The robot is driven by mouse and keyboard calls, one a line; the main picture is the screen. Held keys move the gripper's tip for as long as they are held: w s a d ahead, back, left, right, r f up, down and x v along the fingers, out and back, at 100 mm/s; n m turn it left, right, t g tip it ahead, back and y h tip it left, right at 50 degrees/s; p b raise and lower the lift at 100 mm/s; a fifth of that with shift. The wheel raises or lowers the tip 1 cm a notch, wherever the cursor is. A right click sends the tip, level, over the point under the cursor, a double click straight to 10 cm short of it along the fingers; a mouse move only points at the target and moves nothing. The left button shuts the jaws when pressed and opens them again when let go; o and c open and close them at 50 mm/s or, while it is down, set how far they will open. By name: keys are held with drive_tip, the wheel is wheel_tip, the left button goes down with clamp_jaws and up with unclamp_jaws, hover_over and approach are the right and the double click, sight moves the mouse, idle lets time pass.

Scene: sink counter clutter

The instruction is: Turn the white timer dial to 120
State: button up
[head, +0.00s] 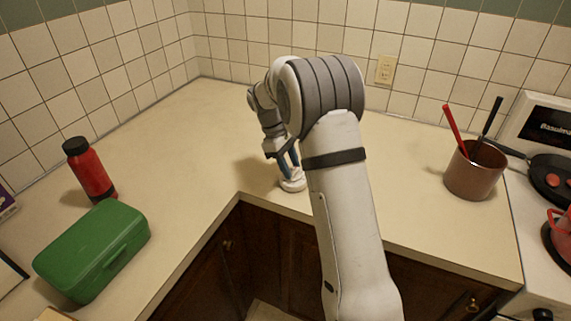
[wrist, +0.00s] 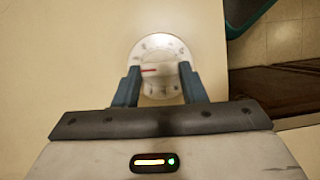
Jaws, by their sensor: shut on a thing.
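The white timer (head: 292,183) stands on the counter near its inner corner edge. In the wrist view the round white timer dial (wrist: 160,54) shows dark marks around its rim and a red pointer line pointing left. The numbers are too small and blurred to read. My gripper (wrist: 160,75) is above the timer, its two blue fingers on either side of the dial's middle, shut on it. In the head view my gripper (head: 288,168) reaches down onto the timer, and my arm hides part of the counter on the right.
A green lunch box (head: 95,250) and a red bottle (head: 90,170) stand on the left counter. A brown pot (head: 474,172) with utensils stands at the right, beside the stove (head: 535,235). The counter's front edge is close to the timer. The back counter is clear.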

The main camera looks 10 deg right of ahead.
drive_tip(key=m, duration=0.1)
drive_tip(key=m+y+p, duration=0.1)
drive_tip(key=m, duration=0.1)
drive_tip(key=shift+w+d+g, duration=0.15)
drive_tip(key=shift+g, duration=0.25)
idle(0.9)
drive_tip(key=o, duration=1)
drive_tip(key=v, duration=0.7)
drive_tip(key=shift+r, duration=0.4)
